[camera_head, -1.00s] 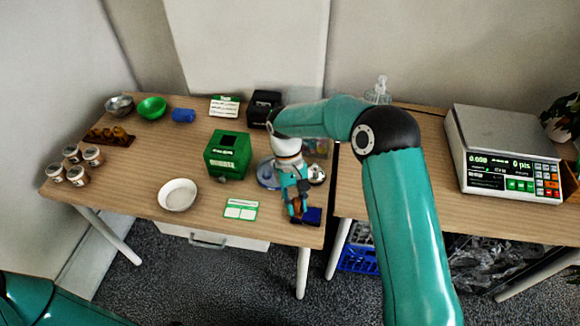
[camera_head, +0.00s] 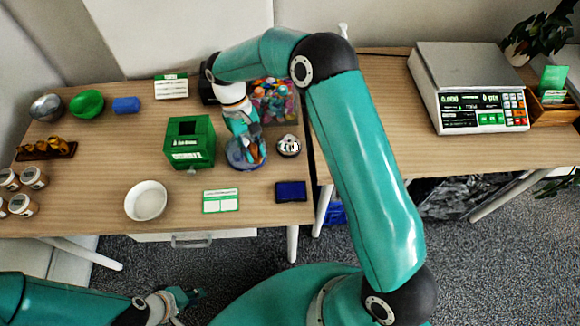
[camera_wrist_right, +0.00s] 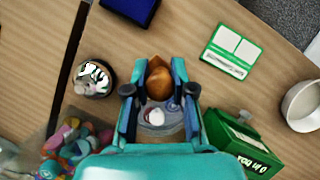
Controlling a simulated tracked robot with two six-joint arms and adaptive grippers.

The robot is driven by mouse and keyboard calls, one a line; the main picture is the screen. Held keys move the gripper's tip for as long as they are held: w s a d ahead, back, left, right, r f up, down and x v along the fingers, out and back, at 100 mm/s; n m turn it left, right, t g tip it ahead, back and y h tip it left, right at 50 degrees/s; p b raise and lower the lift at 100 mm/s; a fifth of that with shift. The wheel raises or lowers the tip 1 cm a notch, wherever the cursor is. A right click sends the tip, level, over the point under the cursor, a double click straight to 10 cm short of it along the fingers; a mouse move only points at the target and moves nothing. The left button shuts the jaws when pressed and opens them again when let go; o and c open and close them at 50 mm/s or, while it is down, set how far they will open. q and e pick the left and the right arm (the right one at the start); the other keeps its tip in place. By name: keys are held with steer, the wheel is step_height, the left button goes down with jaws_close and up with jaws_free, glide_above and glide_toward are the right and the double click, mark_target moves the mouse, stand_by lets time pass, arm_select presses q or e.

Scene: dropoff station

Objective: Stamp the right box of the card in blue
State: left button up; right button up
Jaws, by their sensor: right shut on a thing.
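The card (camera_head: 221,200) lies flat near the front of the table, white and green with two boxes that look blank. It also shows in the wrist view (camera_wrist_right: 232,50). The dark blue ink pad (camera_head: 290,191) lies to its right, partly visible in the wrist view (camera_wrist_right: 133,8). My right gripper (camera_head: 247,152) is shut on a stamp with a brown wooden handle (camera_wrist_right: 159,82), above a round bluish dish (camera_head: 236,158) behind the card. The stamp's face is hidden. My left gripper (camera_head: 187,297) is low at the front, off the table; its jaws are unclear.
A green donation box (camera_head: 190,143) stands left of the dish, a silver bell (camera_head: 289,145) right of it, and a clear bin of colourful pieces (camera_head: 273,100) behind. A white bowl (camera_head: 147,200) stands left of the card. Table around the card is clear.

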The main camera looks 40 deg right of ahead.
steer(key=m, duration=0.1)
steer(key=s+m+y, duration=0.1)
steer(key=shift+s+d+f+m, duration=0.15)
steer(key=shift+d+m, duration=0.1)
steer(key=shift+m, duration=0.15)
steer(key=s+d+m+t+y, duration=0.35)
steer(key=s+m+t, duration=0.45)
steer(key=m, duration=1.3)
steer(key=shift+g+h, duration=0.25)
steer(key=shift+g, duration=0.25)
steer(key=f+b, duration=0.2)
steer(key=b, duration=0.1)
steer(key=s+f+b, duration=0.1)
steer(key=f+b, duration=0.2)
steer(key=shift+d+f, duration=0.2)
steer(key=shift+f, duration=0.05)
steer(key=shift+f+b, duration=0.4)
steer(key=shift+b, duration=0.15)
steer(key=shift+s, duration=0.1)
step_height(320, 180, up, 7)
steer(key=p, duration=0.7)
steer(key=shift+p, duration=0.35)
steer(key=shift+f, duration=0.1)
